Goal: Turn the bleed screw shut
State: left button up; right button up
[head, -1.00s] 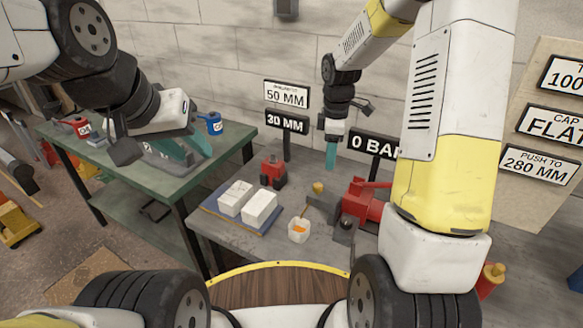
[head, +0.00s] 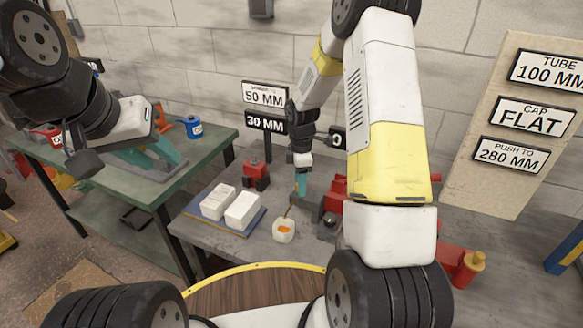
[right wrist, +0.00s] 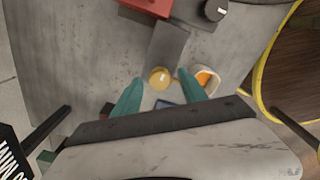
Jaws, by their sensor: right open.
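The bleed screw appears as a round brass knob (right wrist: 160,77) on a grey block beside the red pump body (right wrist: 148,6) in the right wrist view. My right gripper (right wrist: 161,78) is open, with its teal fingertips on either side of the knob in the picture; I cannot tell whether they touch it. In the head view, my right gripper (head: 301,188) points down at the grey bench beside the red pump (head: 337,190) and hides the knob. My left gripper (head: 152,157) is over the green bench, its teal fingers apart and nothing seen between them.
A white cup (head: 284,232) with orange contents and a stick stands close to my right gripper. Two white blocks (head: 241,210) lie on a blue mat (head: 212,230). A red-and-black object (head: 256,175) stands behind them. A blue can (head: 194,127) is on the green bench (head: 205,150).

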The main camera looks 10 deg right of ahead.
jog(key=shift+c, duration=0.4)
grip_shut()
jog(key=shift+m, duration=0.4)
jog(key=m, duration=0.2)
jog(key=shift+m, duration=0.4)
jog(key=m, duration=0.4)
jog(key=shift+m, duration=0.3)
jog(key=m, duration=0.4)
jog(key=shift+w+m, duration=0.1)
jog(key=shift+m, duration=0.2)
jog(key=shift+r+m, duration=0.1)
jog(key=shift+m, duration=1.8)
